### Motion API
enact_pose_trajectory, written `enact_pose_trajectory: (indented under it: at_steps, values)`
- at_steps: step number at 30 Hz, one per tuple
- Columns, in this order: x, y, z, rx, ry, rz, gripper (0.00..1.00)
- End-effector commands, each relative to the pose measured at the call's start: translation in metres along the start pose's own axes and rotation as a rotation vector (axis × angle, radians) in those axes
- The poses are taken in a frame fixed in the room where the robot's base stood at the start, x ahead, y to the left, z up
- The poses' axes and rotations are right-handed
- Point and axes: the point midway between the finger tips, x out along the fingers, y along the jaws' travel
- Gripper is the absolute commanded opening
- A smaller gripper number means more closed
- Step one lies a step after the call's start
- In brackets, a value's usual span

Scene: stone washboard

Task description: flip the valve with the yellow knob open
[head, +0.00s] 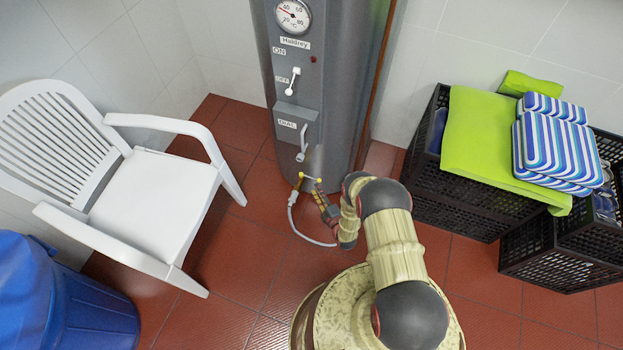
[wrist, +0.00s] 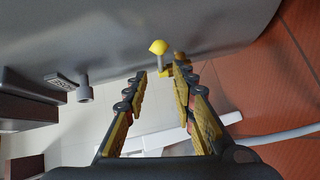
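The yellow knob (wrist: 158,47) sits on a short pale stem low on the grey boiler, just beyond my fingertips in the wrist view. More yellow valve parts lie beside it, partly behind the right finger. In the head view the yellow valve parts (head: 301,176) show small at the boiler's base, with a hose below. My gripper (wrist: 161,72) is open and empty, its two fingers apart and pointing at the knob, seemingly without touching it. In the head view my gripper (head: 318,190) is small and partly hidden by my arm.
The grey boiler (head: 335,90) stands against the tiled wall. A pale hose (head: 306,235) curves over the red floor. A white chair (head: 155,190) and blue bin (head: 70,300) are left. Black crates (head: 450,200) with a green towel (head: 490,140) stand right.

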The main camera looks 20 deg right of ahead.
Motion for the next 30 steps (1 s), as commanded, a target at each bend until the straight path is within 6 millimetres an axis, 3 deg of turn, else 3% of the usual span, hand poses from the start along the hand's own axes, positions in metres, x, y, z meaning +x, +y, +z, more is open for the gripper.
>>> enact_pose_trajectory:
  at_steps: [16,28,30]
  values:
    - [0.069,-0.003,0.000,-0.006,0.000,-0.002,0.26]
    - [0.077,-0.001,0.000,-0.005,-0.001,-0.004,0.26]
    - [0.077,-0.001,0.000,-0.005,-0.001,-0.004,0.22]
